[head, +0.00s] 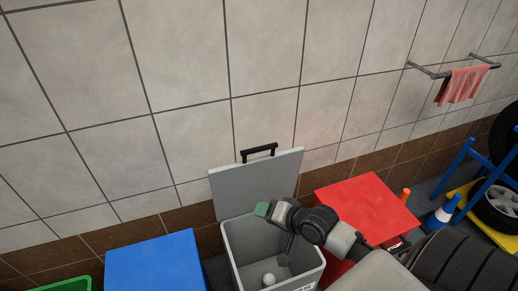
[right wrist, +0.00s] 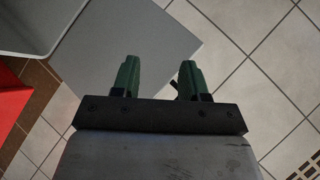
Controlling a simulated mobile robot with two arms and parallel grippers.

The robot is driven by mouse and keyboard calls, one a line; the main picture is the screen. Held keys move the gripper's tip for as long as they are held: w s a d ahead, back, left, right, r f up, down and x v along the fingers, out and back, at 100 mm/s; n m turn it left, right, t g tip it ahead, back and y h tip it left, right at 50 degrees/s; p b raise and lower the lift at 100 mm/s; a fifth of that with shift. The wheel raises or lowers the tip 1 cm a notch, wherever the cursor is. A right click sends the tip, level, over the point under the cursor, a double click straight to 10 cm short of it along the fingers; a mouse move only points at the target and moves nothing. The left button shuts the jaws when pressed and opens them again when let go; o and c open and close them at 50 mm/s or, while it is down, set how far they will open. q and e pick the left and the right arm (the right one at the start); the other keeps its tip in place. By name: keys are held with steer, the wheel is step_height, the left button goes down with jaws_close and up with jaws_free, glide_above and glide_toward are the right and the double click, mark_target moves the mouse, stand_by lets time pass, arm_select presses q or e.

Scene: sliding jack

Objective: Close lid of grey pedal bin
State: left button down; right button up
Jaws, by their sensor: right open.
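The grey pedal bin (head: 238,262) stands at the bottom centre of the head view. Its lid (head: 240,183) is raised, leaning up towards the tiled wall, with a black handle (head: 259,152) on its top edge. A white round object (head: 269,280) lies inside the bin. My right gripper (head: 262,210), with green fingertips, is over the bin opening, in front of the lid's lower part. In the right wrist view my right gripper (right wrist: 160,78) is open with nothing between its fingers, and the grey lid (right wrist: 150,40) shows behind them. Contact with the lid cannot be told. My left gripper is not in view.
A blue box (head: 155,262) stands left of the bin and a red one (head: 368,205) to the right, beneath my right arm. A green container (head: 68,286) is at bottom left.

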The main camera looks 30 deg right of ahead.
steer(key=w+d+r+m+t, duration=0.3)
steer(key=w+d+r+m, duration=0.1)
steer(key=w+d, duration=0.15)
steer(key=m+t+h, duration=0.1)
steer(key=m+t, duration=0.1)
steer(key=m, duration=0.2)
glide_toward(259, 149)
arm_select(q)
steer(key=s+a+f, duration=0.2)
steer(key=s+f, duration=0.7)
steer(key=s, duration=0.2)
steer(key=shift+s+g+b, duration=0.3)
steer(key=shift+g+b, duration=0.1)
arm_select(e)
steer(key=x, duration=1)
steer(key=shift+w+d+f, duration=0.2)
steer(key=shift+w+f, duration=0.1)
steer(key=shift+f, duration=0.05)
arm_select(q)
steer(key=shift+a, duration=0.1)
arm_select(e)
jaws_close()
